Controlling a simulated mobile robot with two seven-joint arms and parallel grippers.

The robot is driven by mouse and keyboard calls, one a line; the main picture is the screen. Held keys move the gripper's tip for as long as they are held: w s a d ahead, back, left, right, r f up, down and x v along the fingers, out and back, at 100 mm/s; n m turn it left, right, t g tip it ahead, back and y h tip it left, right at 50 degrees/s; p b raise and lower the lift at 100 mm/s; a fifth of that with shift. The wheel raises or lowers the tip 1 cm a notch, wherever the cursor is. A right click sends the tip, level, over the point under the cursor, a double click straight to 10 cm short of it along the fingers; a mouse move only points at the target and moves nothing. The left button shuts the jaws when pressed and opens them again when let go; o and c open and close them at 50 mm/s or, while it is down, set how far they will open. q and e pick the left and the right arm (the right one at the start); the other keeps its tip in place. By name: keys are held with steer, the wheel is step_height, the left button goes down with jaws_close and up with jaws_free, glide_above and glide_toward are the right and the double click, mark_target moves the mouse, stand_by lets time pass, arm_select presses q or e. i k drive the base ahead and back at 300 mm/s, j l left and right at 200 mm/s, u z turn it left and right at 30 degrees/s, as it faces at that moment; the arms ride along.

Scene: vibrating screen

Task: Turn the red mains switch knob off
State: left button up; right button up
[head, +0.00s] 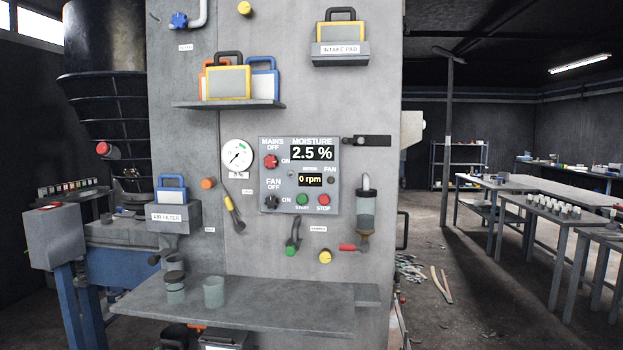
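The red mains switch knob (271,161) sits at the upper left of the grey control panel (283,180), under the label "MAINS OFF" and left of "ON". It is too small to tell which label it points at. The panel's moisture display (312,153) is lit and reads 2.5 %, and the smaller display (311,180) reads 0 rpm. The black fan knob (271,202) is below the red knob. Green start (302,199) and red stop (323,199) buttons are to its right. Neither of my grippers is in view.
A grey shelf (250,310) juts out below the panel, with cups (214,292) on it. An upper shelf (228,104) holds framed pads. A sight glass (366,210) and levers stick out near the panel.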

mark_target(271, 161)
steer(key=i+l, duration=0.25)
steer(key=i, duration=0.25)
steer(key=i+l+z, duration=0.15)
steer(key=i, duration=0.35)
steer(key=l, duration=0.1)
